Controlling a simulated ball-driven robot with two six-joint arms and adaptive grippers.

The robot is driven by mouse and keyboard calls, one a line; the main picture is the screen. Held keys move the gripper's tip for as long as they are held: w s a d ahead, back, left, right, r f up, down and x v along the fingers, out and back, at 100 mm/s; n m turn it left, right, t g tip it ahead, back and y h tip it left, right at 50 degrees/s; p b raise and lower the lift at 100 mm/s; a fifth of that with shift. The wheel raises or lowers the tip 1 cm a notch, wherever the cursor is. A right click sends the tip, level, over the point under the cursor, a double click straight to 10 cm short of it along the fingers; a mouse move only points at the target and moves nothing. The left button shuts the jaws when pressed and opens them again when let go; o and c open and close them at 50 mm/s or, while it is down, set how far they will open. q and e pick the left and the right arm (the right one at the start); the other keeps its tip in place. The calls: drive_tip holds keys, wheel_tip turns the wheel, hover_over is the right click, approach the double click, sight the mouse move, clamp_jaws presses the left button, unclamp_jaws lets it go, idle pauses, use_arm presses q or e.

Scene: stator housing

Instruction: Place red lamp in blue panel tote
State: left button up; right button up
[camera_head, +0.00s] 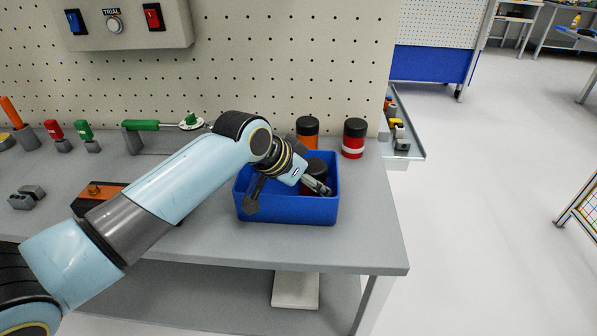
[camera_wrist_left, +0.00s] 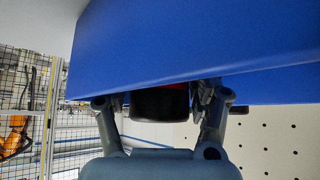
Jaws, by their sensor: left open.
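The blue tote (camera_head: 290,210) stands on the grey bench near its right end. A dark-capped cylinder (camera_head: 315,168) with a little red showing, apparently the red lamp, is inside the tote and partly covered by my gripper. My left gripper (camera_head: 286,193) is over the tote, its fingers spread. In the left wrist view the dark cap with a red band (camera_wrist_left: 160,103) sits between the two open fingers (camera_wrist_left: 160,108), and the tote's blue wall (camera_wrist_left: 190,45) covers much of the picture. I cannot tell whether the fingers touch the lamp.
Behind the tote stand an orange cylinder (camera_head: 307,131) and a red-and-white cylinder (camera_head: 354,138), both dark-capped. A pegboard (camera_head: 300,60) rises behind the bench. Several small tools and holders line the bench's left side. The bench is clear right of the tote.

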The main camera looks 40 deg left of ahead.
use_arm(q)
drive_tip(key=v, duration=1.1)
drive_tip(key=shift+p, duration=0.35)
drive_tip(key=shift+s+r, duration=0.1)
drive_tip(key=shift+r, duration=0.05)
